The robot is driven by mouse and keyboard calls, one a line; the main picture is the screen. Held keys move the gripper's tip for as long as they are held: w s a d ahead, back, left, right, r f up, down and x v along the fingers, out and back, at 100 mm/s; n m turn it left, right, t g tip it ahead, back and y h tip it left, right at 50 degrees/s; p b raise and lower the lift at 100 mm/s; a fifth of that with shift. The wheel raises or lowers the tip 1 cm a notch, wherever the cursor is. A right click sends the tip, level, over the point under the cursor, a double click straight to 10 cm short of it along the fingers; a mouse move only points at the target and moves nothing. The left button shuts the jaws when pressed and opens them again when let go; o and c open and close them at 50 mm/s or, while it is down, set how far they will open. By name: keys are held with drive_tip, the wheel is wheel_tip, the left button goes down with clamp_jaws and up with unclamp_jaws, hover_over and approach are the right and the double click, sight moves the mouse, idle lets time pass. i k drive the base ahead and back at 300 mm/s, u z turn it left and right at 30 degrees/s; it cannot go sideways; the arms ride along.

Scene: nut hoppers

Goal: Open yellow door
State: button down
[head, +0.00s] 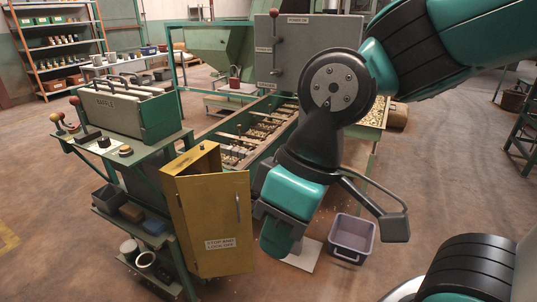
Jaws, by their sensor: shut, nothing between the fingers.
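The yellow cabinet (190,158) stands left of centre, beside a green workbench. Its yellow door (208,225) faces me and carries a "stop and lock off" label. A thin upright grey handle (238,208) is near the door's right edge. My gripper (276,248) is shut and empty, pointing down just right of the door. I cannot tell whether it touches the door edge.
The green bench (150,146) at left holds a riffle box (122,108) and knobs. A grey-purple bin (352,238) stands on the floor right of my gripper. Behind are a long tray of nuts (258,128) and a grey control box (305,50).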

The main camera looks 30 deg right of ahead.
sight(216, 207)
drive_tip(key=z, duration=0.3)
drive_tip(key=i, duration=1.05)
drive_tip(key=u, duration=0.25)
